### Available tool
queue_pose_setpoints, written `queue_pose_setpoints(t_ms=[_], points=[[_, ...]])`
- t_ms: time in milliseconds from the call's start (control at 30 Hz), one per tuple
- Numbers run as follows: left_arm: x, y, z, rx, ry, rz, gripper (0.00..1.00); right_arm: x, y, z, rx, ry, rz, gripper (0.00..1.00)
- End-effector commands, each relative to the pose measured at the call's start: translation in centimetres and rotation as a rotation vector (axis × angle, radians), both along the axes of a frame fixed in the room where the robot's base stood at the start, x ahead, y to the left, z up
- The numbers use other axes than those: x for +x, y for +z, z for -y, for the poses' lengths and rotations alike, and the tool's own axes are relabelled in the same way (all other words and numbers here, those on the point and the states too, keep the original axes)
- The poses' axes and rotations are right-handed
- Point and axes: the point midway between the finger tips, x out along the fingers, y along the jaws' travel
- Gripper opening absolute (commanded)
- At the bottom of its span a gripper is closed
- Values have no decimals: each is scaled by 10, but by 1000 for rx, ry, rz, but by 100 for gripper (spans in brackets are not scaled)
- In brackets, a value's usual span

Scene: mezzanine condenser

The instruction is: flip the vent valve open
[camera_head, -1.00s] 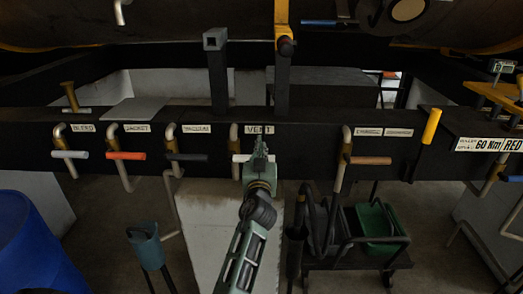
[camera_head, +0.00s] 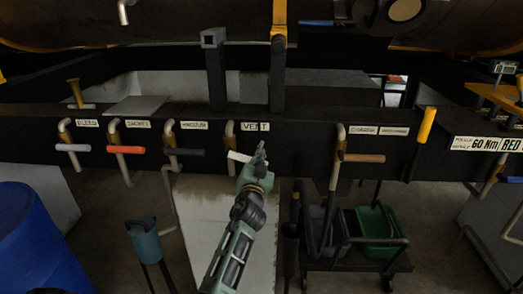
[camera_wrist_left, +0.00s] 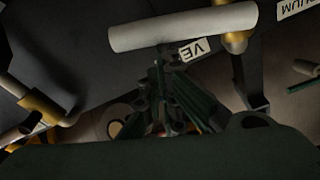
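The vent valve has a white lever handle (camera_head: 238,156) on a brass-coloured stem, under the VENT label (camera_head: 255,127). The handle is slightly tilted, its right end lower and partly behind my left gripper. My left gripper (camera_head: 260,152) is dark green and points up at the handle's right end. In the left wrist view the white handle (camera_wrist_left: 182,27) crosses just beyond the fingertips (camera_wrist_left: 160,68). The fingers converge and look shut, with nothing seen between them. I cannot tell whether they touch the handle. My right gripper is in neither view.
Other labelled levers share the dark beam: white (camera_head: 73,148), orange (camera_head: 126,150), black (camera_head: 184,152) and brown (camera_head: 364,158). A blue barrel (camera_head: 30,240) stands at lower left. A green bin (camera_head: 378,228) on a dark cart is at lower right.

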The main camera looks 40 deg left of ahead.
Motion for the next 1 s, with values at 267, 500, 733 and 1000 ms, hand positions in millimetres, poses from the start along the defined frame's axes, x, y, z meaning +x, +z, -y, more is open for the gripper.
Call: queue_pose_setpoints(t_ms=[267,500,733,1000], points=[[-1,-34,-3,225,0,-142,0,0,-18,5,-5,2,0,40],[-4,-57,-9,420,1,-263,0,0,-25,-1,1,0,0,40],[-10,-77,-19,607,2,-378,0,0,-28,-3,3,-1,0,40],[-19,-95,-34,813,3,-504,0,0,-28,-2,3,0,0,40]])
